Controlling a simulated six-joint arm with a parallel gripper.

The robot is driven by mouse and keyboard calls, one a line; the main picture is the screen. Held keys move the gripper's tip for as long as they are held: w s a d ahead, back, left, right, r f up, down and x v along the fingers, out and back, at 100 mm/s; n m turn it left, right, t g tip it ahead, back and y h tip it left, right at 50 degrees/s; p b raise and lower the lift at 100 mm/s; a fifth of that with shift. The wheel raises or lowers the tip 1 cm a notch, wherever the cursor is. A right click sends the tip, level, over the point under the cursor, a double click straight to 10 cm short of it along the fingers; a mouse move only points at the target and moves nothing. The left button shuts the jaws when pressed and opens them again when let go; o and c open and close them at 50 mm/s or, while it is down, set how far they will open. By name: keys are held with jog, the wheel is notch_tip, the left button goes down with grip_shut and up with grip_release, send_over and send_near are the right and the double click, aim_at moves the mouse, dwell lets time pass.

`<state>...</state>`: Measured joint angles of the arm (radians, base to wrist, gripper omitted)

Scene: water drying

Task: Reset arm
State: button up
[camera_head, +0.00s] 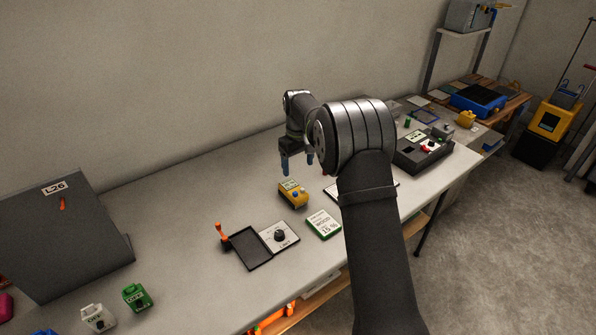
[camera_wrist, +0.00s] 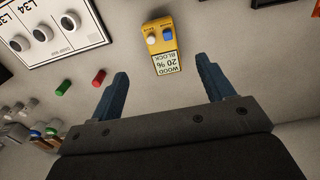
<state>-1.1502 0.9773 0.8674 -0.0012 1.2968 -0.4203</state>
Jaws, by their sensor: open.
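My gripper (camera_head: 298,164) is raised above the table, with its two blue fingers apart and nothing between them. In the wrist view the open fingers (camera_wrist: 161,68) also show, empty. A yellow box (camera_head: 293,194) with a blue button sits on the table below my gripper in the head view. In the wrist view a yellow box (camera_wrist: 159,34) with a white and a blue button and a "WOOD BLOCK 20 %" label lies ahead of the fingertips, apart from them. My arm hides part of the table in the head view.
A green-edged "WOOD 15 %" card (camera_head: 323,224), a dial panel (camera_head: 280,236) and a black tray (camera_head: 247,248) lie on the table (camera_head: 190,225). A grey L26 panel (camera_head: 60,235) stands left. Red (camera_wrist: 99,77) and green (camera_wrist: 63,88) cylinders lie left in the wrist view.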

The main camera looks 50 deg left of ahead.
dwell(0.3)
send_over(298, 190)
jog(key=d, duration=0.1)
jog(key=shift+s+d+f, duration=0.1)
jog(key=shift+s+f, duration=0.05)
jog(key=shift+f, duration=1.2)
jog(key=shift+s+f, duration=0.15)
jog(key=shift+f, duration=1.2)
jog(key=shift+s+d+f, duration=0.1)
jog(key=shift+s+f, duration=0.05)
jog(key=shift+f, duration=1.2)
